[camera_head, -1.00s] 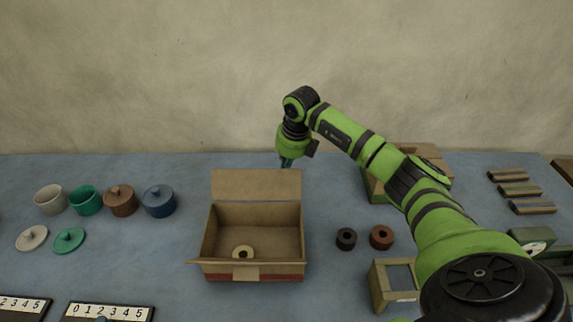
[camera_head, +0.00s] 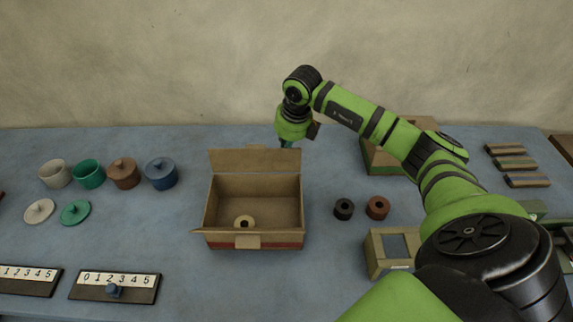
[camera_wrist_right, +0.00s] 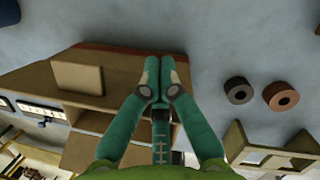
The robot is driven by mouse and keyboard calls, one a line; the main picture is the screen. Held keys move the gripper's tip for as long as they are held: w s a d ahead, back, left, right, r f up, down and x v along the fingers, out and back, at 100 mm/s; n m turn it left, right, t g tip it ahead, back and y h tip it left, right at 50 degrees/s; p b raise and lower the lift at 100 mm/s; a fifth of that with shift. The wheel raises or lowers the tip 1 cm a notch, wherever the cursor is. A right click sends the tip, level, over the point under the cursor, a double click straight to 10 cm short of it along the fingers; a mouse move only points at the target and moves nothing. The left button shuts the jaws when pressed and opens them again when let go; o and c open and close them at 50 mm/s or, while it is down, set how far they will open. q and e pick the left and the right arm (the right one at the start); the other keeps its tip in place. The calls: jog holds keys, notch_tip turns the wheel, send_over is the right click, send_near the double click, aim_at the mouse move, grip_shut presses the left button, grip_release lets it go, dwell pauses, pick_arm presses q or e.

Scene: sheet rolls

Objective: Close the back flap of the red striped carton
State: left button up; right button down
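The red striped carton (camera_head: 225,242) stands on the table, a red band low on its front. Its back flap (camera_head: 254,160) stands up, tilted backward. Its front flap (camera_head: 215,231) is folded outward with a tab. A pale roll (camera_head: 245,222) lies inside. My right gripper (camera_head: 287,144) is just behind the back flap's top edge, towards its right end; the flap partly hides the fingertips. In the right wrist view its green fingers (camera_wrist_right: 158,68) are together with nothing between them. Whether they touch the flap I cannot tell. My left gripper is not in view.
Dark (camera_head: 344,209) and brown (camera_head: 377,208) rolls stand right of the carton. An open wooden frame (camera_head: 374,257) is in front of them, a green-sided box (camera_head: 372,160) behind. Lidded pots (camera_head: 124,174) stand at left. Number boards (camera_head: 115,288) lie in front.

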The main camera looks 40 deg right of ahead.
jog(key=shift+s+a+f+p, duration=0.1)
jog(key=shift+s+a+p, duration=0.15)
jog(key=shift+s+a, duration=0.5)
jog(key=shift+s+a+f+p, duration=0.1)
jog(key=shift+s+a+p, duration=0.15)
jog(key=shift+s+a, duration=0.45)
jog(key=shift+s+a+r, duration=0.1)
jog(key=shift+s+a, duration=0.2)
jog(key=shift+s, duration=0.3)
jog(key=shift+s+a+r, duration=0.15)
jog(key=shift+s+a, duration=0.2)
jog(key=shift+s, duration=0.2)
jog(key=shift+s+a+r, duration=0.1)
jog(key=shift+s+a, duration=0.2)
jog(key=shift+s, duration=0.3)
jog(key=shift+r+p, duration=0.1)
jog(key=shift+p, duration=0.2)
notch_tip(320, 180, up, 9)
jog(key=p, duration=0.5)
send_over(284, 166)
jog(key=s+a, duration=0.2)
jog(key=s, duration=0.2)
jog(key=shift+a, duration=0.15)
